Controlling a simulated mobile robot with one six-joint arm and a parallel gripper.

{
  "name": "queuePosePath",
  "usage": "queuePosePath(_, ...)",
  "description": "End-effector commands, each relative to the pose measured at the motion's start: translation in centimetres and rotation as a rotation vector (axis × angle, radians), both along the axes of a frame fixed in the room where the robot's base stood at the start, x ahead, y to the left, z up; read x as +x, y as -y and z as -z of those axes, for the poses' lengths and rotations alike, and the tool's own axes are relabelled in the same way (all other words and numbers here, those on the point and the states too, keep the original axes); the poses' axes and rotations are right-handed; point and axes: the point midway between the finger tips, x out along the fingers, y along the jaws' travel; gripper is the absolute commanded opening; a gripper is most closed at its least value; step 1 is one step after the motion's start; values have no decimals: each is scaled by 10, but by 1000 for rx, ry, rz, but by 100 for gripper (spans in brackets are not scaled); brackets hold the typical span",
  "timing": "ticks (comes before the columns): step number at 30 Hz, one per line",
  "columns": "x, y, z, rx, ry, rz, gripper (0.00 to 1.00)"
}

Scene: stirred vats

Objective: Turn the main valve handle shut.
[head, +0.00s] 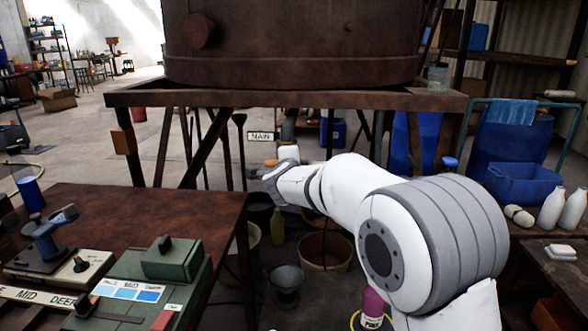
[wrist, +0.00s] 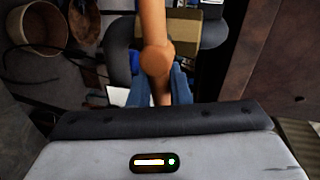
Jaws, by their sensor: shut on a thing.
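The main valve handle is an orange lever (wrist: 154,35) with a round hub, running down from the top edge in the wrist view. My gripper (wrist: 158,88) is shut on the handle, which passes between its blue fingers. In the head view my gripper (head: 268,170) is under the vat frame, just below the white MAIN sign (head: 261,136). There my wrist hides most of the handle and the valve. I cannot tell the handle's exact angle to the pipe.
The rusty vat (head: 295,45) stands on a steel frame (head: 285,98) above my arm. A brown bench (head: 130,215) with instruments is at left. Buckets (head: 325,250) and a green bottle (head: 277,228) stand on the floor below. Blue barrels (head: 512,140) are at right.

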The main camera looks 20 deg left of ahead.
Motion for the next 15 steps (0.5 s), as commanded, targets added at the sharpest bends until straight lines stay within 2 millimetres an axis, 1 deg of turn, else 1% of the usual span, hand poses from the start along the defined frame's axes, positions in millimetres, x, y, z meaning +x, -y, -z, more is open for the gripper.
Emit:
queuePosePath(1, 0, 1, 4, 21, -5, 2, 0)
queuePosePath(3, 0, 1, 5, 51, -13, 1, 0)
queuePosePath(9, 0, 1, 5, 107, -26, 2, 0)
queuePosePath(15, 0, 1, 5, 124, -32, 1, 0)
